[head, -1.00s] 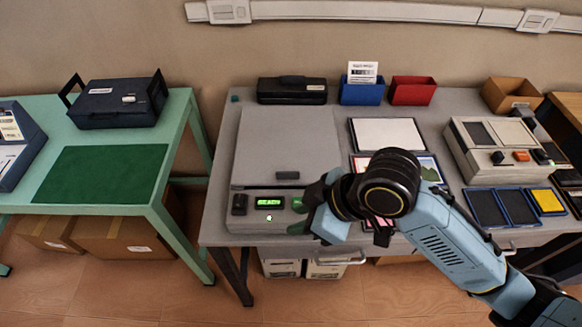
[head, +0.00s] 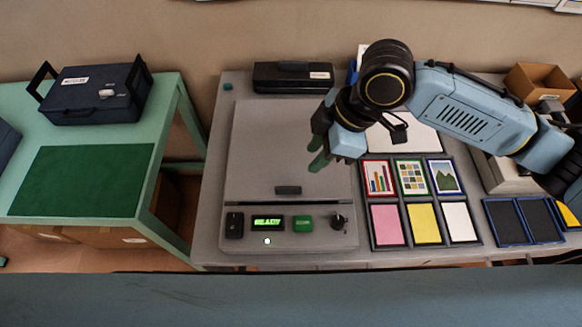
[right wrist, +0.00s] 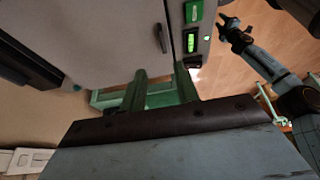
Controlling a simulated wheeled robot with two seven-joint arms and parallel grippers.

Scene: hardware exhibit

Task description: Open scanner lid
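The grey scanner (head: 290,240) stands on the grey table, with its lid (head: 285,140) lying flat and shut. A dark handle (head: 288,190) sits at the lid's front edge and also shows in the right wrist view (right wrist: 161,38). The front panel has a lit green display (head: 268,223), a green button (head: 303,223) and a dark knob (head: 338,220). My right gripper (head: 318,155) is above the lid's right side, open and empty; its green fingers (right wrist: 161,92) are apart in the right wrist view.
Picture cards and coloured cards (head: 425,223) lie right of the scanner, beside dark trays (head: 508,222). A black case (head: 293,77) stands behind it.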

